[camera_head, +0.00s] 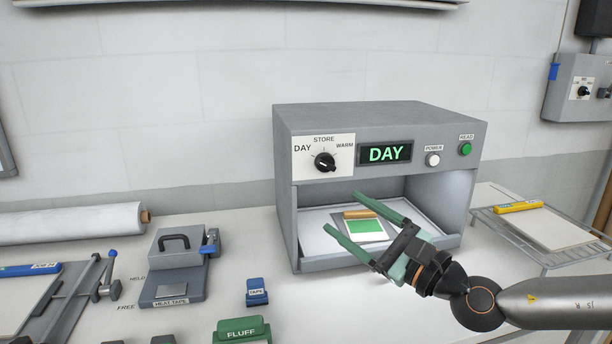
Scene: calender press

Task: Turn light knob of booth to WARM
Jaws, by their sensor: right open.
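The grey light booth (380,115) stands on the bench against the wall. Its black light knob (324,162) sits on a white plate at the upper left of the front, with DAY, STORE and WARM printed around it. The knob's pointer is too small to read surely. The display (385,153) beside it reads DAY in green. My right gripper (341,212) is open and empty, in front of the booth's opening, below the knob and apart from it. Its two green fingers point up and left. My left gripper is not in view.
Inside the booth lies a green sample card (366,231) on a pale sheet. A heat-tape device (178,265) stands left; a wire rack (548,258) stands right. Above the booth is clear.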

